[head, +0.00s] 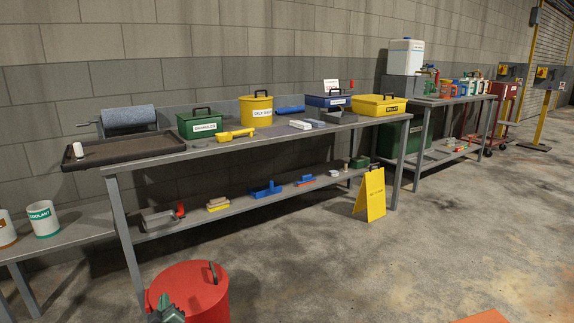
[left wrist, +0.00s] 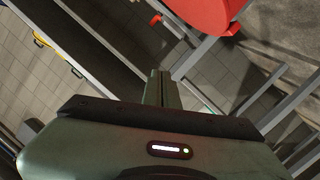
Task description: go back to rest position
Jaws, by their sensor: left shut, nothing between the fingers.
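My left gripper (head: 167,309) shows at the bottom edge of the head view, in front of the red bin (head: 195,285). Only a small dark green part of it is in the picture. In the left wrist view its two fingers (left wrist: 161,86) are together with nothing between them. The red bin also shows at the top of the left wrist view (left wrist: 205,12), apart from the fingers. My right gripper is in neither view.
A long grey workbench (head: 215,150) holds a black tray, a green box and yellow containers. A lower bench (head: 70,233) with white tins stands at left. A yellow floor sign (head: 371,195) stands by the bench's right end. The concrete floor at right is mostly clear.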

